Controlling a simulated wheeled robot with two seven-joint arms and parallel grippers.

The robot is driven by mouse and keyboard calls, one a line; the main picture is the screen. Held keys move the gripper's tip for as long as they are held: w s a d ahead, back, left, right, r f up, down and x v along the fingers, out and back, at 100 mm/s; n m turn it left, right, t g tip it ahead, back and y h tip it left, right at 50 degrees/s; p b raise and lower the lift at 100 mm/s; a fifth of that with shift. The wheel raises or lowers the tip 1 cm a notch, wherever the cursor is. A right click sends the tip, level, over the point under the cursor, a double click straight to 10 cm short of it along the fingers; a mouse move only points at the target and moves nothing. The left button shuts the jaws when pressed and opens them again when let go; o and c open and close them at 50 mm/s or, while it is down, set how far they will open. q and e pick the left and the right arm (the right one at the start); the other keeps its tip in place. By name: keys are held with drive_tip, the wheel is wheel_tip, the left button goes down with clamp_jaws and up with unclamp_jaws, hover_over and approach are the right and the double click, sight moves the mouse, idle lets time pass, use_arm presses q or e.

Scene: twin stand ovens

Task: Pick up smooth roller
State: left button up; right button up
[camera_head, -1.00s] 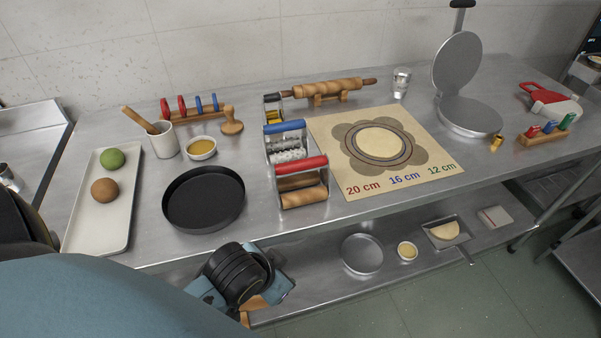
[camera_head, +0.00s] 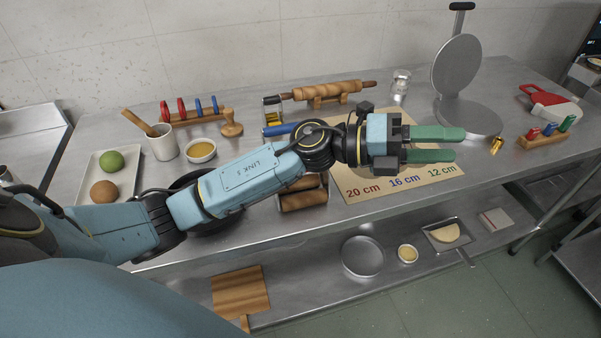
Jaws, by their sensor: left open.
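Several rollers stand in a metal rack in the middle of the steel table; the lowest one, a smooth wooden roller (camera_head: 303,201), shows below my left forearm. The blue handle (camera_head: 281,129) of another roller shows just above the arm; the red handle seen earlier is hidden. A wooden rolling pin (camera_head: 328,90) lies on a wooden stand at the back. My left gripper (camera_head: 460,144) has its green fingers apart, empty, pointing right above the mat's right part, well to the right of the rollers. My right gripper is out of view.
A sizing mat (camera_head: 365,188) lies under my gripper, its circles mostly hidden. A round press (camera_head: 466,112) stands open just beyond my fingers. A dark pan (camera_head: 215,228) is mostly covered by my arm. A tray (camera_head: 118,185) with two balls is at left.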

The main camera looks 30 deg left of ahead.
use_arm(q)
wheel_tip(320, 180, down, 4)
drive_tip(key=a+m+g+y, duration=0.2)
drive_tip(key=m+g+y, duration=0.2)
drive_tip(key=m+g, duration=0.15)
drive_tip(key=m+g+y, duration=0.2)
drive_tip(key=y, duration=1.2)
hover_over(300, 180)
drive_tip(key=s, duration=0.1)
wheel_tip(300, 180, down, 2)
drive_tip(key=f, duration=0.5)
drive_tip(key=d+f, duration=0.1)
drive_tip(key=f, duration=0.1)
drive_tip(key=shift+s+f, duration=0.25)
drive_tip(key=shift+s, duration=0.1)
drive_tip(key=shift+s+d+f+p, duration=0.15)
drive_tip(key=shift+f+p, duration=0.1)
drive_tip(key=shift+f, duration=1.05)
drive_tip(key=shift+w+d+f+p, duration=0.1)
drive_tip(key=shift+f+p, duration=0.15)
drive_tip(key=shift+f, duration=1.05)
clamp_jaws()
